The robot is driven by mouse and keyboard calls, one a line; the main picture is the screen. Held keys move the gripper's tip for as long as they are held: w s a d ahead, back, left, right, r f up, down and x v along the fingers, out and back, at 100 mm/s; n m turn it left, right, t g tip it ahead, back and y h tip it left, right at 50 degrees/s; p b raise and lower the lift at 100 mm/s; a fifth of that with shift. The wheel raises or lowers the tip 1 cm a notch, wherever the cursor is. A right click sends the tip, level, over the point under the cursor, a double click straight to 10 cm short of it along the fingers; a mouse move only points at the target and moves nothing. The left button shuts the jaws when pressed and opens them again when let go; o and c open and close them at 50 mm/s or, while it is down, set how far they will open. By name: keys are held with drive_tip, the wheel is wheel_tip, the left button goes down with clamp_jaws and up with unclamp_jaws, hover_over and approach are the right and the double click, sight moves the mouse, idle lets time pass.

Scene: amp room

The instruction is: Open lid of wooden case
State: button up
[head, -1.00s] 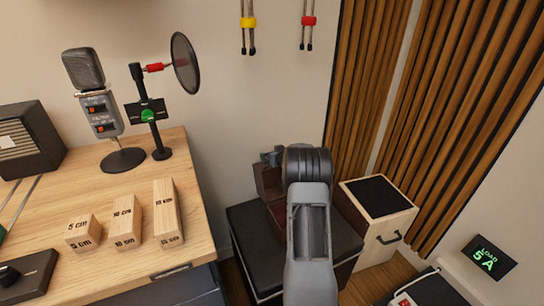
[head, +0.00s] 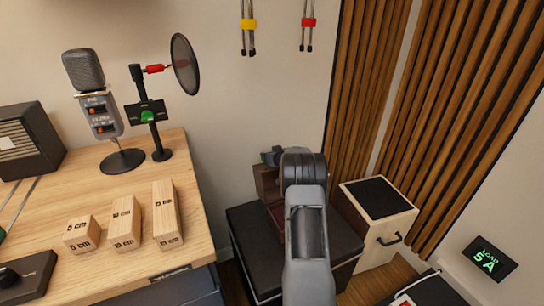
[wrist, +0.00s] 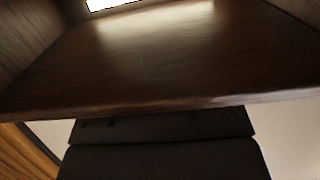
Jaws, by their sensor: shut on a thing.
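The wooden case (head: 276,212) sits on a black padded box, partly hidden behind my arm. Its dark brown lid (head: 265,180) stands raised, roughly upright, at the back of the case. A bit of reddish inside shows below it. My gripper (head: 271,157) is at the lid's top edge, mostly hidden by my wrist. In the wrist view the lid's brown wooden face (wrist: 160,60) fills most of the picture. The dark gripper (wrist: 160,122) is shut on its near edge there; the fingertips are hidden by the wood.
The black box (head: 250,235) bears the case. A light wood box with a black top (head: 378,197) stands close on the right, before slatted wall panels (head: 440,110). A desk (head: 120,190) with wooden blocks (head: 125,223) and a microphone (head: 100,95) is on the left.

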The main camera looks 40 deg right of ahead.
drive_tip(key=c, duration=0.6)
drive_tip(key=shift+s+f+b, duration=0.1)
drive_tip(key=shift+s+b, duration=0.15)
drive_tip(key=shift+b, duration=0.6)
drive_tip(key=shift+s+a+t+b, duration=0.1)
drive_tip(key=shift+s+t+b, duration=0.3)
drive_tip(key=shift+b, duration=0.4)
drive_tip(key=shift+s+a+r+t+b, duration=0.2)
drive_tip(key=shift+s+r+t+b, duration=0.5)
drive_tip(key=shift+b, duration=0.55)
drive_tip(key=shift+s+a+r+h+b, duration=0.1)
drive_tip(key=shift+s+r+h+b, duration=0.25)
drive_tip(key=shift+s+r, duration=0.2)
drive_tip(key=shift+f, duration=0.1)
drive_tip(key=o, duration=1.2)
drive_tip(key=shift+o, duration=0.2)
drive_tip(key=shift+s, duration=0.1)
